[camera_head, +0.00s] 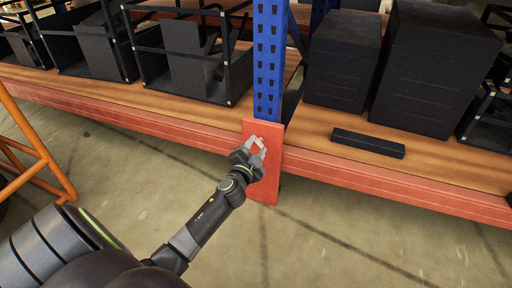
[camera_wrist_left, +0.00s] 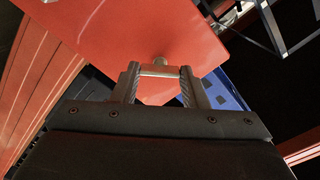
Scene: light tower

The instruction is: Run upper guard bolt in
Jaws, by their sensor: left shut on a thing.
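The red guard plate (camera_head: 264,190) stands against the foot of the blue upright (camera_head: 268,60) in the head view. It also fills the upper middle of the left wrist view (camera_wrist_left: 135,25). My left gripper (camera_head: 258,143) reaches to the upper part of the guard. In the left wrist view its two fingers (camera_wrist_left: 160,82) are shut on a small silver bolt (camera_wrist_left: 159,62), which meets the red face. How deep the bolt sits cannot be told. My right gripper is not in view.
An orange shelf beam (camera_head: 400,182) runs along both sides of the guard. Black boxes (camera_head: 432,70) and a long black bar (camera_head: 368,143) lie on the right shelf, black wire crates (camera_head: 190,75) on the left. An orange frame (camera_head: 35,150) stands at the left. The floor in front is clear.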

